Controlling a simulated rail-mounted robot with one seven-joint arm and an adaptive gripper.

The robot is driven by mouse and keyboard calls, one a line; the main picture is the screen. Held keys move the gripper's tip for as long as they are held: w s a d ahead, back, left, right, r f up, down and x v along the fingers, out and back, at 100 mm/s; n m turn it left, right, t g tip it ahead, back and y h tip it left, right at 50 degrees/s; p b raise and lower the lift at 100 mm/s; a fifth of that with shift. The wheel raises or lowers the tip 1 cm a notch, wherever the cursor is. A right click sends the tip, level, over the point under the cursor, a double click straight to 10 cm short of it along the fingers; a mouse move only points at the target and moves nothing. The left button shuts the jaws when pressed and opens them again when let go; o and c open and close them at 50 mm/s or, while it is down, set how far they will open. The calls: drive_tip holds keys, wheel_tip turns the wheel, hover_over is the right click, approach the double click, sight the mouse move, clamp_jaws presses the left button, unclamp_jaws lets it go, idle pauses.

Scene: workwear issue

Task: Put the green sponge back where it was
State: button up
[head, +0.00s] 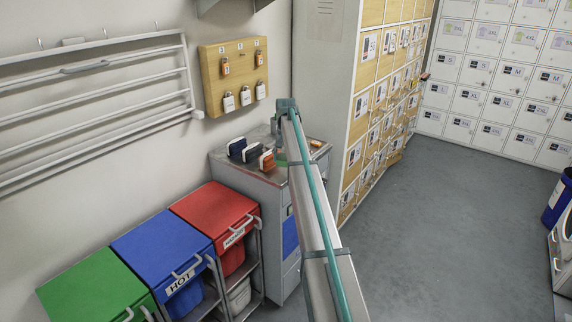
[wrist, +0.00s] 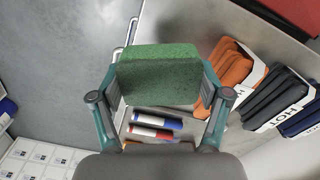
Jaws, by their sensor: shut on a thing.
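The green sponge (wrist: 158,75) is a flat block that fills the middle of the wrist view. My gripper (wrist: 160,90) is shut on it, with a finger at each side. In the head view a small piece of the green sponge (head: 281,161) shows beside my arm, over the top of the grey metal cabinet (head: 248,176); the arm hides most of it. In the wrist view the cabinet top lies beneath the sponge. I cannot tell whether the sponge touches it.
Folded orange (wrist: 238,66), dark grey (wrist: 276,92) and blue (wrist: 305,120) cloths with white bands lie beside the sponge. Blue and red markers (wrist: 153,127) lie near the gripper. Red (head: 213,209), blue and green lidded bins stand left of the cabinet. Lockers (head: 375,90) stand behind, right.

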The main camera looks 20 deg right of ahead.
sight(286, 172)
drive_tip(key=shift+w+d+f, duration=0.15)
drive_tip(key=shift+w+f, duration=0.15)
drive_tip(key=shift+f, duration=0.05)
drive_tip(key=shift+w+f+p, duration=0.1)
drive_tip(key=shift+f+p, duration=0.4)
drive_tip(key=shift+f, duration=1.25)
drive_tip(key=shift+f, duration=0.15)
drive_tip(key=o, duration=1.1)
wheel_tip(286, 172, up, 12)
drive_tip(key=b, duration=0.2)
drive_tip(key=shift+r+b, duration=0.2)
drive_tip(key=shift+b, duration=0.1)
